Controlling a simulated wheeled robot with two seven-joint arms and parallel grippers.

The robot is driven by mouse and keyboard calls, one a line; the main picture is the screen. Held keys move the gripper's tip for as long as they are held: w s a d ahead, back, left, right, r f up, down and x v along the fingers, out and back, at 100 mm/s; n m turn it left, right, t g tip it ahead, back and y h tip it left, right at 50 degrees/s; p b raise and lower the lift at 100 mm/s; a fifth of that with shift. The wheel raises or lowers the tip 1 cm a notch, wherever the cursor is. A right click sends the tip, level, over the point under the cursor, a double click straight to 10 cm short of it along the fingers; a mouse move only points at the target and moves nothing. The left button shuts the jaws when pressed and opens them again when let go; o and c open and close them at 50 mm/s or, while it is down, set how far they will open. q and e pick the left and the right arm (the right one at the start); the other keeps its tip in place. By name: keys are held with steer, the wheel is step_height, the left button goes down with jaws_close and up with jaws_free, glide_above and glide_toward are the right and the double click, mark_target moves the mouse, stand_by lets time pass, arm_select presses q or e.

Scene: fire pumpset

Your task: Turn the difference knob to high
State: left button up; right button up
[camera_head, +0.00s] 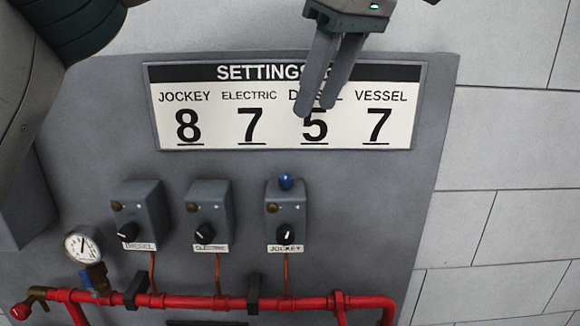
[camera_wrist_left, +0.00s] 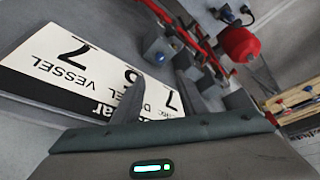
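No knob labelled "difference" can be made out. Three black knobs sit on grey control boxes on the panel: the diesel knob (camera_head: 129,231), the electric knob (camera_head: 205,233) and the jockey knob (camera_head: 286,234). Each has a pale pointer mark; their scale markings are too small to read. My left gripper (camera_head: 317,108) hangs from the top in front of the settings sign (camera_head: 197,112), above the knobs and apart from them. Its two fingers are a little apart with nothing visible between them, and hide part of the word DIESEL. My right gripper is not in view.
A blue button (camera_head: 286,182) tops the jockey box. The wrist view also shows a red rounded vessel (camera_wrist_left: 240,44) and a wooden rack (camera_wrist_left: 300,97). Bare block wall (camera_head: 510,130) lies right.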

mark_target(286, 177)
arm_select(q)
steer(key=p+x, duration=0.4)
steer(key=x, duration=1)
steer(key=shift+w+a+f, duration=0.1)
steer(key=shift+a+f, duration=0.1)
steer(key=shift+f, duration=0.15)
steer(key=shift+c, duration=0.4)
jaws_close()
